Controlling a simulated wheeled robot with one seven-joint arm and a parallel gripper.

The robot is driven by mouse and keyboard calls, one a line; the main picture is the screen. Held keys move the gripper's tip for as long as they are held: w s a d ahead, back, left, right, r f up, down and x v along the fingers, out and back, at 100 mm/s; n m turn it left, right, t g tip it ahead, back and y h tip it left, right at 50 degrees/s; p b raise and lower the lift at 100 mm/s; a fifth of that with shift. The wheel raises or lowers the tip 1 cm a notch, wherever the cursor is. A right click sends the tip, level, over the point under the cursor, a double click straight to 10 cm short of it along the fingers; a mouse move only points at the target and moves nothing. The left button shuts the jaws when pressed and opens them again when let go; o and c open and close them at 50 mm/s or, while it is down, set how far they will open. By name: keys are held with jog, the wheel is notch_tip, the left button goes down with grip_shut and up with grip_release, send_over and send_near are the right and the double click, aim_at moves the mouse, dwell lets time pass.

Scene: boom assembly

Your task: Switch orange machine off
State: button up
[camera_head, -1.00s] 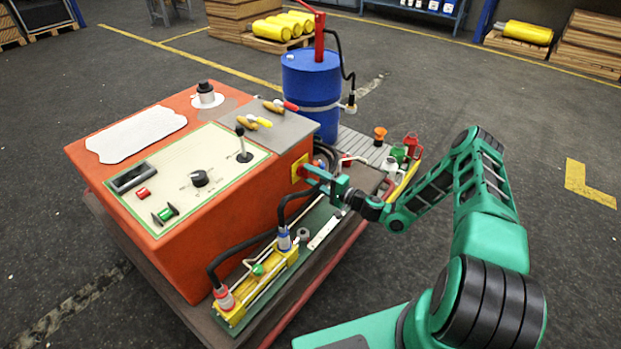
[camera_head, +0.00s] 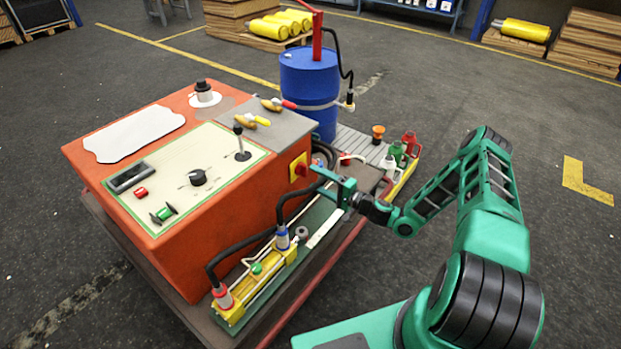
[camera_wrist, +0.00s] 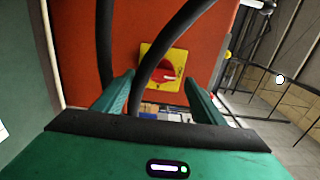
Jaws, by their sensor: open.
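The orange machine (camera_head: 215,240) stands on a low platform left of my arm. On its right side face is a yellow plate with a red rotary switch (camera_head: 299,168). In the wrist view the red switch (camera_wrist: 163,73) faces me, on its yellow plate (camera_wrist: 148,54), with a white mark on its right part. A black hose crosses in front of it and hides some of it. My gripper (camera_head: 318,178) is open and empty just right of the switch, apart from it. In the wrist view its two fingers (camera_wrist: 160,92) lie below the switch, to either side.
Black hoses (camera_head: 282,205) arch from the machine's side to the yellow cylinder unit (camera_head: 265,272) below my gripper. A blue barrel (camera_head: 311,95) with a red pump stands behind. Small bottles (camera_head: 397,150) stand behind my gripper.

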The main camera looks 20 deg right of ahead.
jog(key=v, duration=0.7)
jog(key=shift+s, duration=0.1)
jog(key=s+d+r+n+g+h, duration=0.1)
jog(key=s+d+r+g+h, duration=0.2)
jog(key=s+r, duration=0.8)
jog(key=s+d+r+n+g+h, duration=0.1)
jog(key=s+d+r+g+h, duration=0.3)
jog(key=s+r, duration=0.7)
jog(key=s+d+r+n+g+h, duration=0.2)
jog(key=s+r+g, duration=0.5)
jog(key=s+r, duration=0.5)
jog(key=shift+s+d+g+h, duration=0.3)
jog(key=shift+s+d+h, duration=0.45)
jog(key=shift+s, duration=2.4)
jog(key=shift+r, duration=0.1)
